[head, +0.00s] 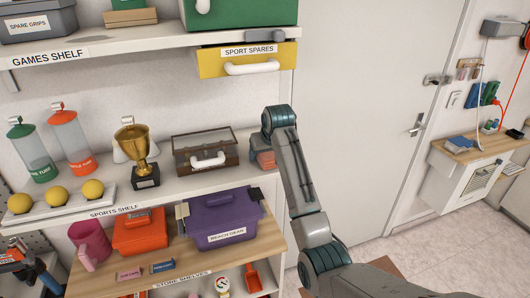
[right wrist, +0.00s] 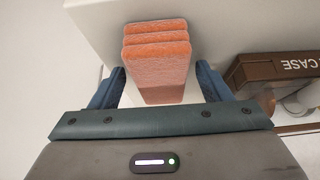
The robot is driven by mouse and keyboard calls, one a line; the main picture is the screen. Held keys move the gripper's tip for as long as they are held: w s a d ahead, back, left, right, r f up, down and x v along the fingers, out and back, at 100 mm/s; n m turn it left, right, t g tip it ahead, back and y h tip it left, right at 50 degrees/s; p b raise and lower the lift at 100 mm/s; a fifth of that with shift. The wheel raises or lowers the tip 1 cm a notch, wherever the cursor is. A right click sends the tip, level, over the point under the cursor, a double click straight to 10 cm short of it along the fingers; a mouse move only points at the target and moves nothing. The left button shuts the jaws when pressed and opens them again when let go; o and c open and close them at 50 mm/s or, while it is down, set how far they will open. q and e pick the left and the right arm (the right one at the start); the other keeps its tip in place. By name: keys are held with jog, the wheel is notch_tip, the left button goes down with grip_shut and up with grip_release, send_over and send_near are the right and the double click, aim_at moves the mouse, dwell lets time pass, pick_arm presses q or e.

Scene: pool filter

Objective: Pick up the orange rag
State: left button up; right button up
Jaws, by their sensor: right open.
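The orange rag (right wrist: 157,68) is a folded, layered cloth in the right wrist view. It lies on the pale shelf and shows in the head view as a small orange patch (head: 265,159) at the right end of the sports shelf, partly hidden by my right arm. My right gripper (right wrist: 159,75) is open, with one blue finger on each side of the rag's near part. My left gripper is not in view.
A brown glass-lidded case (head: 206,150) stands just left of the rag; its edge also shows in the right wrist view (right wrist: 268,69). A gold trophy (head: 136,145) is further left. A yellow drawer (head: 220,62) hangs above. A white door (head: 365,100) is to the right.

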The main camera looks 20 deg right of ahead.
jog(key=shift+a, duration=0.1)
jog(key=shift+f, duration=0.1)
dwell(0.3)
jog(key=c, duration=1.1)
jog(key=shift+o, duration=0.2)
